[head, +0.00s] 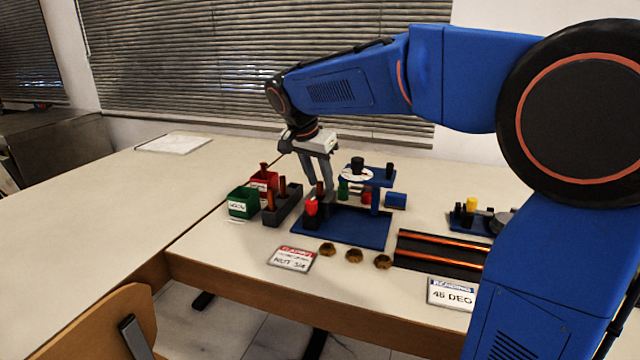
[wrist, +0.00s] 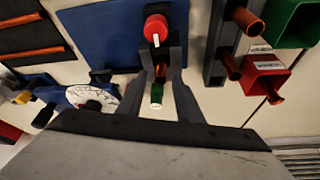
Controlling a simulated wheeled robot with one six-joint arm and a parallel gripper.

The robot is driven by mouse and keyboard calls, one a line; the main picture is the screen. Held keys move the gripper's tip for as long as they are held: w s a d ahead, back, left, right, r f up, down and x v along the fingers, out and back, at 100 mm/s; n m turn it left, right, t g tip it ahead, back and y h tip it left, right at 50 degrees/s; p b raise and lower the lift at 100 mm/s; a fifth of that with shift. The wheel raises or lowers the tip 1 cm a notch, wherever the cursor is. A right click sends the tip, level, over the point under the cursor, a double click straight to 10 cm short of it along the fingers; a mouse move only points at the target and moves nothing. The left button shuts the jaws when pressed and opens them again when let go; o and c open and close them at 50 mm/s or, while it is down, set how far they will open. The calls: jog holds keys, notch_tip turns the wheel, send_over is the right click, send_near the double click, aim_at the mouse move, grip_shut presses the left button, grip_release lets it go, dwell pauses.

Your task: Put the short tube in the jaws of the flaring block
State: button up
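The flaring block is a dark block with a red knob (head: 311,207) on a blue base plate (head: 352,229); the knob also shows in the wrist view (wrist: 156,28). My gripper (head: 321,192) points down just behind the knob, over the plate. A short copper tube (head: 320,188) stands between its fingers at the block. In the wrist view the tube (wrist: 160,72) shows between the two grey fingers (wrist: 161,62). Whether the fingers press on it is unclear. The jaws and the tube's lower end are hidden.
A grey rack (head: 283,208) with copper tubes stands left, beside green (head: 242,203) and red (head: 265,180) bins. Several brass nuts (head: 354,256) and a dark tray (head: 436,253) of long tubes lie in front.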

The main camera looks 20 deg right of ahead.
jog(key=v, duration=1.1)
jog(key=shift+a+r, duration=0.15)
jog(key=shift+r, duration=0.1)
jog(key=shift+s, duration=0.15)
